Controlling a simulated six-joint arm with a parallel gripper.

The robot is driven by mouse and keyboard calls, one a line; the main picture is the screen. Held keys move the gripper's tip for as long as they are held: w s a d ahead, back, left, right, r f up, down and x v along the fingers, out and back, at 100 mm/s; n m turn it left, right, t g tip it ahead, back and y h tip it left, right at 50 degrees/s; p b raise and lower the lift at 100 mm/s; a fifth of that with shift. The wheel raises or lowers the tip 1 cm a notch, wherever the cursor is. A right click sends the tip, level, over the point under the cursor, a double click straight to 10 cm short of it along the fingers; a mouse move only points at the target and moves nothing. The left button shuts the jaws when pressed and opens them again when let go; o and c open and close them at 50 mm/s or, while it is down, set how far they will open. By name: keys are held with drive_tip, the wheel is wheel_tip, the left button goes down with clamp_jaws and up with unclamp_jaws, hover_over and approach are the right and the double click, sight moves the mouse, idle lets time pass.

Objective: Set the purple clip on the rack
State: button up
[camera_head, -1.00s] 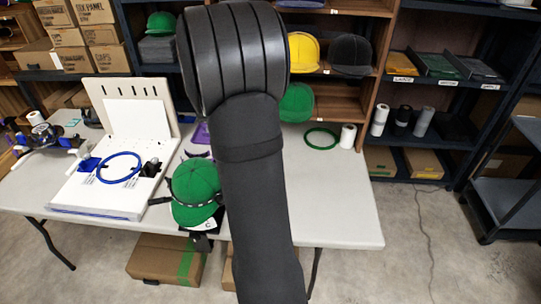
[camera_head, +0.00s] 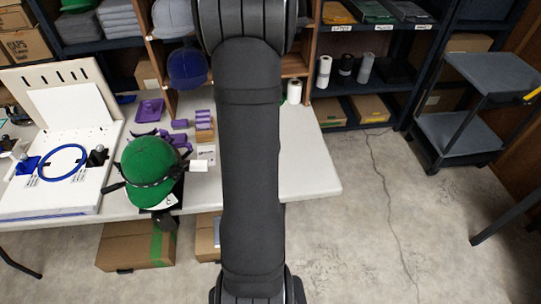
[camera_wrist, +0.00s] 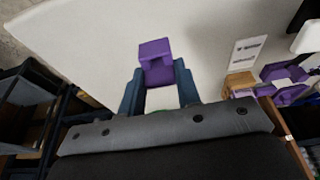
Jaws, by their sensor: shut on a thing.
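A purple clip (camera_wrist: 155,50) is between the blue fingers of my gripper (camera_wrist: 159,82) in the wrist view. The gripper is shut on it, and the clip's blocky end sticks out past the fingertips, over the white table. A small wooden rack (camera_wrist: 238,82) stands to the right in the wrist view, with more purple clips (camera_wrist: 282,84) beside it. In the head view, the wooden rack (camera_head: 204,136) with purple pieces (camera_head: 204,119) is just left of my arm. My gripper is hidden behind my arm there.
A green cap (camera_head: 150,163) on a stand is left of the rack. A white board with a blue hoop (camera_head: 63,162) is farther left. A purple tray (camera_head: 149,109) and a white card (camera_wrist: 245,52) lie near the rack.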

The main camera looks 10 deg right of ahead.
drive_tip(key=w+a+f, duration=0.1)
drive_tip(key=a+f, duration=0.1)
drive_tip(key=a, duration=0.1)
drive_tip(key=w+a+f, duration=0.2)
drive_tip(key=a+f, duration=0.1)
drive_tip(key=w+a+f, duration=0.1)
drive_tip(key=a+f, duration=0.1)
drive_tip(key=a, duration=0.1)
drive_tip(key=shift+w+a+f, duration=0.2)
drive_tip(key=shift+a+f, duration=0.1)
drive_tip(key=shift+f, duration=1.95)
drive_tip(key=shift+f, duration=0.15)
drive_tip(key=o, duration=0.9)
drive_tip(key=shift+o, duration=0.2)
drive_tip(key=v, duration=1.2)
